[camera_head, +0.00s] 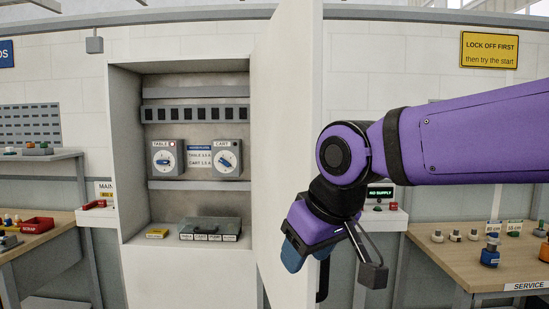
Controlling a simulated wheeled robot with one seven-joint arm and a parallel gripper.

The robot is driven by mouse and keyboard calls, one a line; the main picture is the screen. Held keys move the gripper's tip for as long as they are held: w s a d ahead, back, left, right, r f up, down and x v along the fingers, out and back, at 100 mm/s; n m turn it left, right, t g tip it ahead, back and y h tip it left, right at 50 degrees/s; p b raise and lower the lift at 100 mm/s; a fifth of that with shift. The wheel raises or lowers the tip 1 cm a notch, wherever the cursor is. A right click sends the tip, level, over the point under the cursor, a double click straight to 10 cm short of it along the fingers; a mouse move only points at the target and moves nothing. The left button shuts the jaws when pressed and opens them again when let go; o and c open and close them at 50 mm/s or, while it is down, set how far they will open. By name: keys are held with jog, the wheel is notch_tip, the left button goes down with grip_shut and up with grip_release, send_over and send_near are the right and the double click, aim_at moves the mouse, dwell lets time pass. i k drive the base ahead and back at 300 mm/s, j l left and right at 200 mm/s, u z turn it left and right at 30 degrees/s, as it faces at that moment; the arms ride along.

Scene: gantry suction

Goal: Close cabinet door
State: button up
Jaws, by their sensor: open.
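The white cabinet (125,165) stands left of centre with its front open. Its door (282,130) is hinged on the right side and stands swung out towards me. I see its inner face at a steep angle. A dark bar, apparently the door handle (323,280), shows at the door's free edge, partly hidden by my gripper. My gripper (332,268) is open at the door's edge, right of the cabinet opening, pointing down. It overlaps the lower door in the picture. I cannot tell whether it touches the door or handle.
Inside the cabinet are two rotary switches (167,158) (228,158), a grey tray (210,230) and a yellow block (157,233). A workbench (440,255) stands at right, another (35,240) at left. A NO SUPPLY box (380,195) is behind my gripper.

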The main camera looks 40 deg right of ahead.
aim_at(287, 59)
jog(key=l+u, duration=0.1)
jog(key=l, duration=0.5)
jog(key=k+l, duration=0.1)
jog(key=l, duration=0.5)
jog(key=l+u, duration=0.15)
jog(key=l, duration=0.5)
jog(key=k+j+z, duration=0.1)
jog(key=j, duration=0.25)
jog(key=k+j+z, duration=0.1)
jog(key=j, duration=0.2)
jog(key=k+j+z, duration=0.1)
jog(key=j, duration=0.2)
